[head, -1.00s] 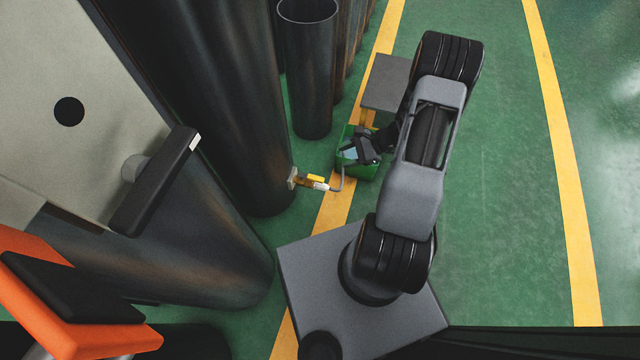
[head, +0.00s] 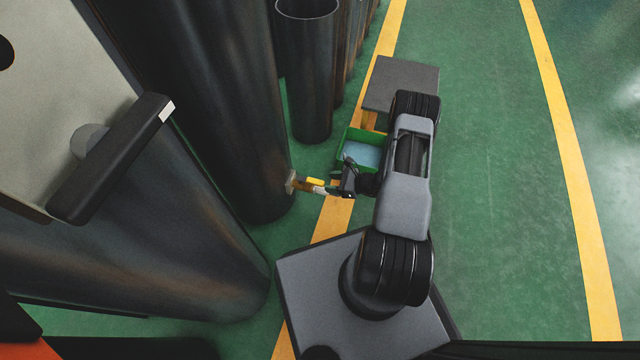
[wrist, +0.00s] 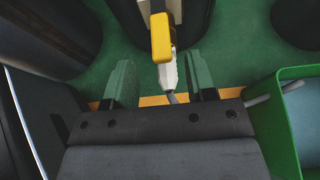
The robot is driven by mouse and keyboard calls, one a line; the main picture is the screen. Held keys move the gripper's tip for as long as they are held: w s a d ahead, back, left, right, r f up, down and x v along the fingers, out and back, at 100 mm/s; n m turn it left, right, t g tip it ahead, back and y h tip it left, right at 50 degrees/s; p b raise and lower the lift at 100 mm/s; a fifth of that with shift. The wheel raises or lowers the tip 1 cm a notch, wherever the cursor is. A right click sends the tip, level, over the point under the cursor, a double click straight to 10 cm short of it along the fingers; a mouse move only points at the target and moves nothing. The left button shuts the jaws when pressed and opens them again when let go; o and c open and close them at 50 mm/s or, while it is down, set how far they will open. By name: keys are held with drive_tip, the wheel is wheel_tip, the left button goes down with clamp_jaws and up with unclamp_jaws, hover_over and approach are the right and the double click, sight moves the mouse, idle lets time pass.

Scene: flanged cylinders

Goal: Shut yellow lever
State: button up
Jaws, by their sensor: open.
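The yellow lever (head: 315,181) sits on a small tap that sticks out from the side of a large dark cylinder (head: 245,150). In the wrist view the lever (wrist: 161,38) lies at the top middle, roughly in line with the pale tap body (wrist: 168,75). My gripper (head: 341,186) is at the outer end of the tap. In the wrist view its two green fingers (wrist: 162,80) are spread and empty, one on each side of the tap's outer end, with the lever just beyond their tips. I cannot tell whether they touch the tap.
A green bin (head: 343,151) with a pale blue inside stands just beyond my gripper; it also shows at the wrist view's right (wrist: 290,72). A grey box (head: 402,80) lies behind it. More dark cylinders (head: 308,75) line the left. Green floor (head: 500,200) is open at the right.

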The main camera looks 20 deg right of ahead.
sight(318, 181)
drive_tip(key=shift+b+x, duration=0.65)
drive_tip(key=shift+x, duration=2)
drive_tip(key=shift+c, duration=0.3)
drive_tip(key=shift+d, duration=0.1)
clamp_jaws()
